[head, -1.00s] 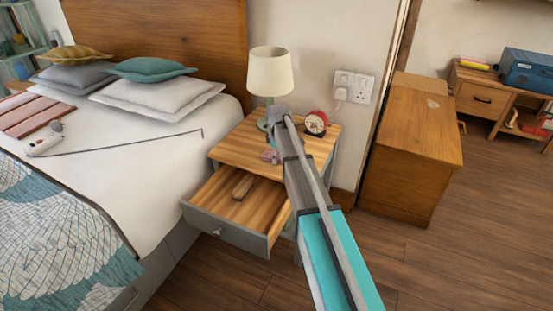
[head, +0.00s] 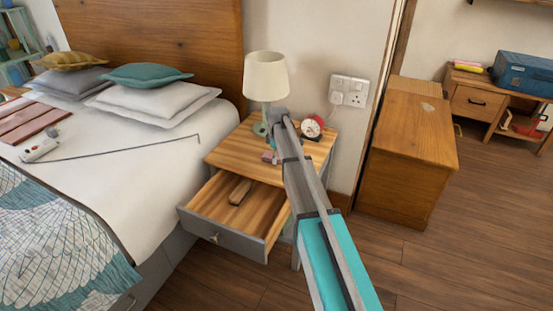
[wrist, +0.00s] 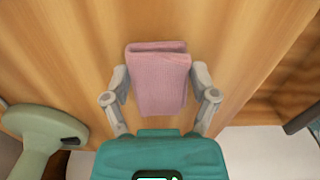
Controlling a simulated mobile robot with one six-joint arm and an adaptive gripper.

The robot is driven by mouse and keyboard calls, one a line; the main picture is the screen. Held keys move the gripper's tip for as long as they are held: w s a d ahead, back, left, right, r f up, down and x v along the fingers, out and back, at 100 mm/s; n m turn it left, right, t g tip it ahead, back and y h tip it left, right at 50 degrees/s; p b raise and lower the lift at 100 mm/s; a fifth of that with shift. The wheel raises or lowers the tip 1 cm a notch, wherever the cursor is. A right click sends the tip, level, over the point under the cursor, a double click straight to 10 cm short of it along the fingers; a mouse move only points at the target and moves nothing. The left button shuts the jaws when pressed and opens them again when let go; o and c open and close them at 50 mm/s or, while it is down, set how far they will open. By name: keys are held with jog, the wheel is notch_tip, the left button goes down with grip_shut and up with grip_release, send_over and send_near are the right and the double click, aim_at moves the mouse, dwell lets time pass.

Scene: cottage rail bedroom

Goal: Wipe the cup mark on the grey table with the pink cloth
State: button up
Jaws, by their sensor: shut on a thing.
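The grey table (head: 225,238) is a bedside table with a wood top and an open drawer, next to the bed. My gripper (wrist: 160,88) is shut on the pink cloth (wrist: 160,75), which is folded between its fingers over the wooden top. A small part of the cloth shows in the head view (head: 268,157), beside my arm. I cannot tell whether the cloth touches the top. I cannot make out the cup mark in either view; my arm and the cloth hide part of the top.
A lamp (head: 266,76) and a red alarm clock (head: 312,126) stand at the back of the tabletop. The lamp's green base (wrist: 40,130) is near my gripper. The open drawer (head: 215,205) juts out at the front and holds a brown item (head: 240,191).

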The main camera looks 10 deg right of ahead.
jog(key=shift+w+d, duration=0.65)
jog(key=shift+w, duration=0.15)
jog(key=shift+w+d, duration=0.5)
jog(key=shift+w, duration=0.2)
jog(key=shift+w+d, duration=0.45)
jog(key=shift+w, duration=0.25)
jog(key=shift+r, duration=0.1)
jog(key=shift+r+p, duration=2.9)
jog(key=shift+p, duration=0.2)
jog(key=shift+r+p, duration=1.5)
jog(key=shift+r, duration=0.05)
